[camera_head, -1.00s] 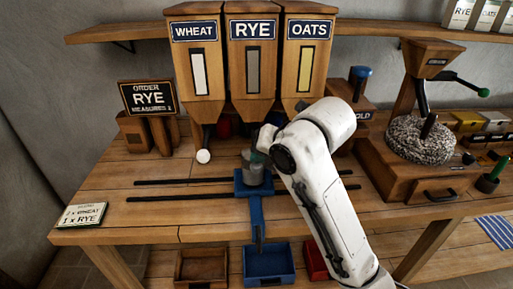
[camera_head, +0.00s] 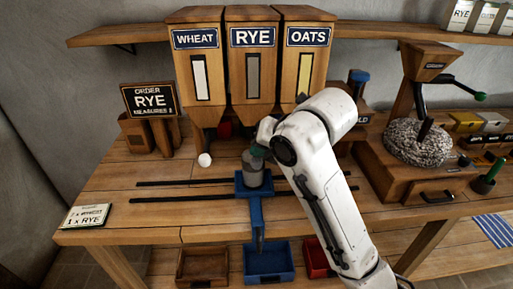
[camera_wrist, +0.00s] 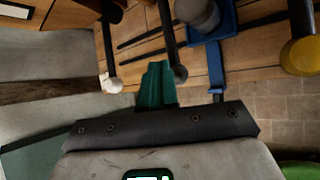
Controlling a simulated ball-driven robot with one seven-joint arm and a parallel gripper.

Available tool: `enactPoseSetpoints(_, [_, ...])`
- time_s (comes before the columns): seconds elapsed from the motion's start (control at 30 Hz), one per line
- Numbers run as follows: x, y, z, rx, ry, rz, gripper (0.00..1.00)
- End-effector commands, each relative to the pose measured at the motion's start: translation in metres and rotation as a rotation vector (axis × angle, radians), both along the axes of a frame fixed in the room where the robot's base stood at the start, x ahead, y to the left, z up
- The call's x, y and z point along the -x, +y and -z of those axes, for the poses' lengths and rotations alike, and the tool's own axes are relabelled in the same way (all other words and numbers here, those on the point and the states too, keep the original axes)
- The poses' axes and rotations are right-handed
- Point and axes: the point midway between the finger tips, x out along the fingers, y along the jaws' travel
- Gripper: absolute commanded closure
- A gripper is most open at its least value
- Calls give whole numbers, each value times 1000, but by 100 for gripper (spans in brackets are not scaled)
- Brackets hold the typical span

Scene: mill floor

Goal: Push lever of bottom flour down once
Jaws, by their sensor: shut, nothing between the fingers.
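Three wooden hoppers stand at the back, marked WHEAT (camera_head: 193,75), RYE (camera_head: 252,75) and OATS (camera_head: 305,75). The order card (camera_head: 86,216) lists wheat above 1 x RYE, its bottom line. In the wrist view, the rye lever's dark knob (camera_wrist: 178,75) hangs between the white wheat knob (camera_wrist: 110,85) and the yellow oats knob (camera_wrist: 300,57). My gripper (camera_wrist: 156,84) has green fingers, shut and empty, just left of the dark knob there; I cannot tell if they touch. In the head view my arm hides the rye and oats levers.
A grey jar (camera_head: 253,172) stands on the blue carriage (camera_head: 254,190) over two dark rails, below the hoppers. The order sign (camera_head: 148,100) reads RYE, measures 1. A mill with a stone (camera_head: 418,142) stands to the right. Bins (camera_head: 268,262) lie below the bench.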

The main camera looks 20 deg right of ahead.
Motion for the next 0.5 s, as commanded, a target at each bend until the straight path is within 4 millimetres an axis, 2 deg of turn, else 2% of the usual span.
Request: enactPoseSetpoints(0.5, [0,0,-29,0,-1,1,100])
